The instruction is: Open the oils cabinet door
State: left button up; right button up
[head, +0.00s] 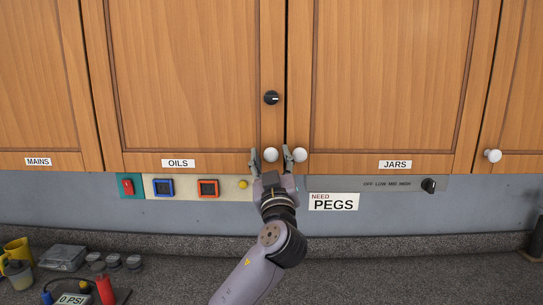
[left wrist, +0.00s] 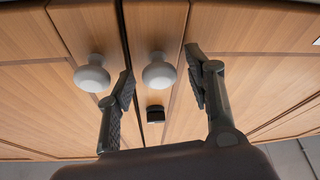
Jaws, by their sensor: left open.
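The wooden oils cabinet door (head: 190,80) is closed, with an "OILS" label (head: 178,163) at its lower edge. Its white round knob (head: 270,155) is at the lower right corner; it also shows in the left wrist view (left wrist: 159,72). In the left wrist view the left gripper (left wrist: 160,75) holds nothing, and the knob is closer to the left finger. My right gripper is not in view.
The jars door (head: 390,80) is closed; its white knob (head: 300,155) is just right of my gripper's right finger. Below are a switch panel (head: 200,188), a "PEGS" sign (head: 333,202) and a dial strip (head: 385,184). The counter (head: 400,275) holds clutter at left; its middle is clear.

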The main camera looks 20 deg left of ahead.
pick_arm(q)
jog(key=shift+c, duration=0.4)
grip_shut()
dwell(0.4)
